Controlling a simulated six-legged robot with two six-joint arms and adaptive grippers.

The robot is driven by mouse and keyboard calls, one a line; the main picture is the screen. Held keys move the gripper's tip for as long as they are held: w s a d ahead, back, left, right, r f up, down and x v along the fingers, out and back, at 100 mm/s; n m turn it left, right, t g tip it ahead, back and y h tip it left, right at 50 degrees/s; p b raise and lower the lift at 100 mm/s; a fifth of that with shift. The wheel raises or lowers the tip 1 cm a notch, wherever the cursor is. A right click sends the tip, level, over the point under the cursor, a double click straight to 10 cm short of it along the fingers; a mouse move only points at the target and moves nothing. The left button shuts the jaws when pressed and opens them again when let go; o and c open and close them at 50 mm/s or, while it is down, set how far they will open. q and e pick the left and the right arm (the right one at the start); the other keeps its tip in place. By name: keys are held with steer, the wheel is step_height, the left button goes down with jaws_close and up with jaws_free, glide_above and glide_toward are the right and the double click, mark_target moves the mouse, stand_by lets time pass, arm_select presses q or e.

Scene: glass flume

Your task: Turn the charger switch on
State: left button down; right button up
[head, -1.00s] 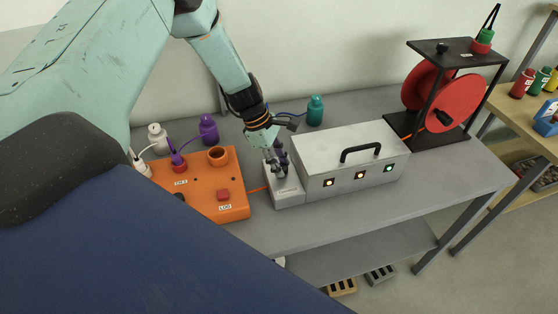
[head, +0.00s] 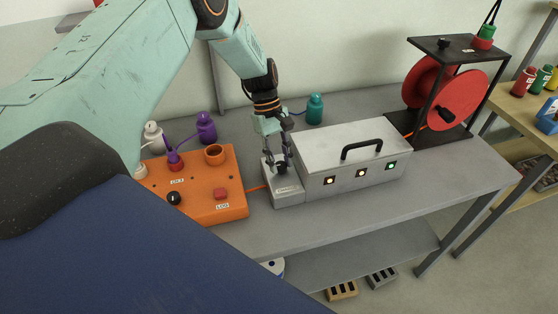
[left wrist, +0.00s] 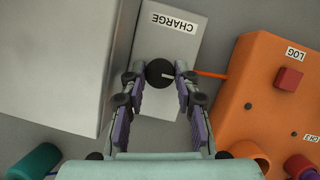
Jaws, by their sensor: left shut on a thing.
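The charger switch is a round black knob (left wrist: 158,73) with a pale pointer mark, on a small light-grey box (head: 287,195) labelled CHARGE (left wrist: 148,50). In the left wrist view the pointer lies towards the right, the orange box's side. My left gripper (left wrist: 161,77) has its two fingertips against opposite sides of the knob and is shut on it. In the head view the left gripper (head: 279,163) reaches down onto the grey box from above, and its fingers mostly hide the knob. My right gripper is not in view.
A silver case (head: 352,158) with a black handle and several lit lamps stands right beside the charger box. An orange box (head: 207,205) with a red button stands left. Teal (head: 315,109) and purple (head: 206,128) bottles stand behind. A red reel (head: 459,98) is farther right.

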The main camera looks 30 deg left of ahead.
arm_select(q)
steer(key=shift+s+d+f, duration=0.1)
steer(key=shift+s+f, duration=0.05)
steer(key=shift+s, duration=0.05)
stand_by(0.3)
steer(key=c, duration=1.4)
jaws_free()
steer(key=shift+c, duration=0.2)
steer(key=o, duration=0.5)
steer(key=shift+w, duration=0.15)
steer(key=shift+c, duration=0.2)
